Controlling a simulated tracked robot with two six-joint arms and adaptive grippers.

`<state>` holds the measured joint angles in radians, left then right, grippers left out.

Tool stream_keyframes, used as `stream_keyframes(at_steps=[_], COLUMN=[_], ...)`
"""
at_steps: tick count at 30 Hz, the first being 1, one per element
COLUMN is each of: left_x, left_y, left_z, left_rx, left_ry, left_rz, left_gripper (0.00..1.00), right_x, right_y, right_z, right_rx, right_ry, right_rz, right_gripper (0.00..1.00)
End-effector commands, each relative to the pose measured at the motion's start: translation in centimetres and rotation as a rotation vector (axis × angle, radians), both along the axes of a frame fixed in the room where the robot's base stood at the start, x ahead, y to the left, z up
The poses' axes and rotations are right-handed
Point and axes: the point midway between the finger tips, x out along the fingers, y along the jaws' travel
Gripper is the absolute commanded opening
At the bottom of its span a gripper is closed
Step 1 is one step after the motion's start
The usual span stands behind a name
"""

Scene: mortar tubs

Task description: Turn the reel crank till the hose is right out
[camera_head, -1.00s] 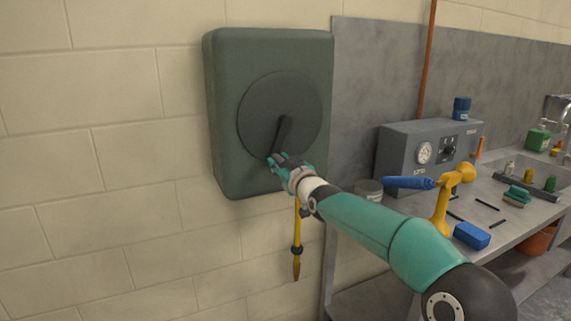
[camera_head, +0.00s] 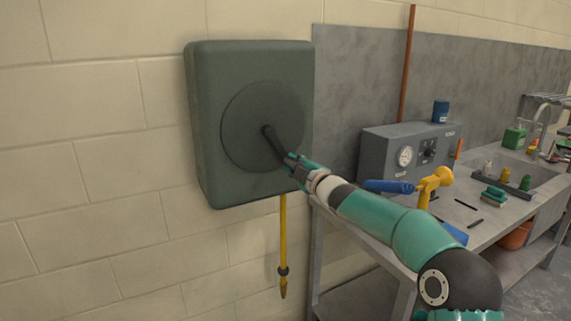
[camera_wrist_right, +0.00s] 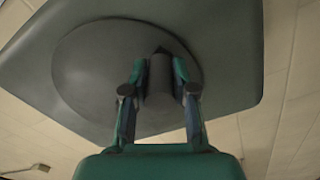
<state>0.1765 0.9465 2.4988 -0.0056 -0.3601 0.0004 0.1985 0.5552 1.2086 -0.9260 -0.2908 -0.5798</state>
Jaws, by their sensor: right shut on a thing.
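The hose reel is a dark green box (camera_head: 205,120) on the block wall, with a round grey disc (camera_head: 240,115) on its front. The dark crank arm (camera_head: 272,142) runs from the disc's middle down to the right. My right gripper (camera_head: 291,161) is at its lower end. In the right wrist view my right gripper (camera_wrist_right: 158,90) has its fingers on both sides of the dark crank handle (camera_wrist_right: 160,78), shut on it. The yellow hose (camera_head: 283,235) hangs below the box and ends in a nozzle with a dark collar. My left gripper is not in view.
A metal bench (camera_head: 450,228) stands at right with a grey gauge box (camera_head: 382,150), a blue cup (camera_head: 440,111), a yellow-and-blue tool (camera_head: 433,182), a green sponge (camera_head: 494,197) and a sink. An orange pipe (camera_head: 406,70) runs up the wall. The wall left of the reel is clear.

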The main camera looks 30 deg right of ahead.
Motion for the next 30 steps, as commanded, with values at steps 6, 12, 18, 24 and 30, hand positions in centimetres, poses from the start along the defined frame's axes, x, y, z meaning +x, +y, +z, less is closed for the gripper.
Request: stream_keyframes(at_steps=[6,12,18,24,30], left_x=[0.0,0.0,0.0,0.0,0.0], left_y=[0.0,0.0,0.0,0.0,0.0], left_z=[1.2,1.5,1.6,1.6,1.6], left_rx=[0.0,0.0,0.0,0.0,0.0], left_ry=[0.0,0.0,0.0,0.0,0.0], left_rz=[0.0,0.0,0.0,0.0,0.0], left_gripper=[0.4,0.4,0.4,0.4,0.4], right_x=[0.0,0.0,0.0,-0.1,-0.1], right_y=[-1.2,-1.7,-1.9,-1.9,-1.9], right_z=[0.8,1.2,1.3,1.4,1.4], right_rx=[-0.129,-0.19,-0.209,-0.209,-0.208], right_ry=[-0.002,-0.006,-0.009,-0.01,-0.011], right_rz=[-0.002,-0.003,-0.003,-0.003,-0.003], right_gripper=[0.0,0.0,0.0,0.0,0.43])
